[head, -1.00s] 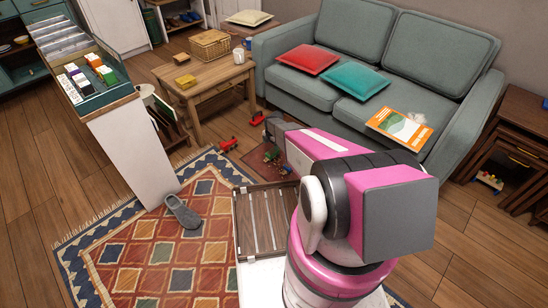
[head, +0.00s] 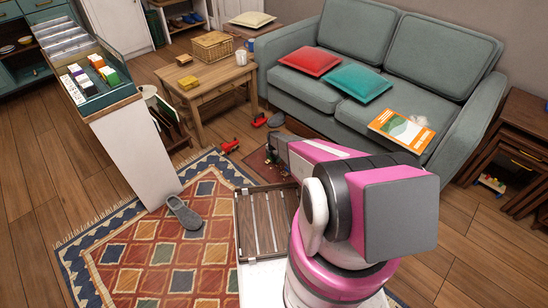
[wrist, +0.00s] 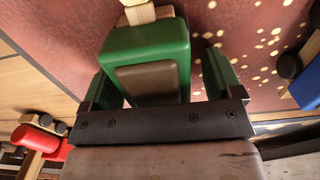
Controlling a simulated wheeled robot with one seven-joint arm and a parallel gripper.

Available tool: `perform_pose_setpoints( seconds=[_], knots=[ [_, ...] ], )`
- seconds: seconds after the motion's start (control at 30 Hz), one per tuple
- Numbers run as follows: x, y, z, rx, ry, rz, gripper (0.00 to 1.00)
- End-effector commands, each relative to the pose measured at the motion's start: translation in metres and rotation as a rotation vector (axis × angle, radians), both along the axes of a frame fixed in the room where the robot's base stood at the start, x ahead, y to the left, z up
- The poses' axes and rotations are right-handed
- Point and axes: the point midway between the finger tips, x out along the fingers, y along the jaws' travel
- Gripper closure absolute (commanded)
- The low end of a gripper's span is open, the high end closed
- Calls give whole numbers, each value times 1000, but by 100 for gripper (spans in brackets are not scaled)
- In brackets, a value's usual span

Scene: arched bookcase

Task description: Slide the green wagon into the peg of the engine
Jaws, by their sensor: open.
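The green wagon (wrist: 145,50) fills the upper middle of the wrist view, with a brown panel on its near face. My gripper (wrist: 160,78) is open, with one finger on each side of the wagon; I cannot tell whether either finger touches it. A pale wooden piece (wrist: 148,14) stands at the wagon's far end. A red toy piece (wrist: 45,140) with pale wood and dark wheels lies at lower left. Part of a blue piece (wrist: 308,88) shows at the right edge. I cannot tell which piece is the engine. In the head view my arm hides the wagon.
Red toys (head: 229,146) lie on the floor near the table. A slatted wooden piece (head: 262,215) is close in front.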

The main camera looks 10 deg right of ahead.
Motion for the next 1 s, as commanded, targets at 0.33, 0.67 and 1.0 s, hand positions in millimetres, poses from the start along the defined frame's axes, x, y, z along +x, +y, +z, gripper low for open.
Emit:
perform_pose_setpoints(
  seconds=[0.33,0.67,1.0],
  knots=[
    [0,0,0,0,0,0,70],
    [0,0,2,0,0,0,71],
    [-2,0,34,-1,-1,0,71]
  ],
)
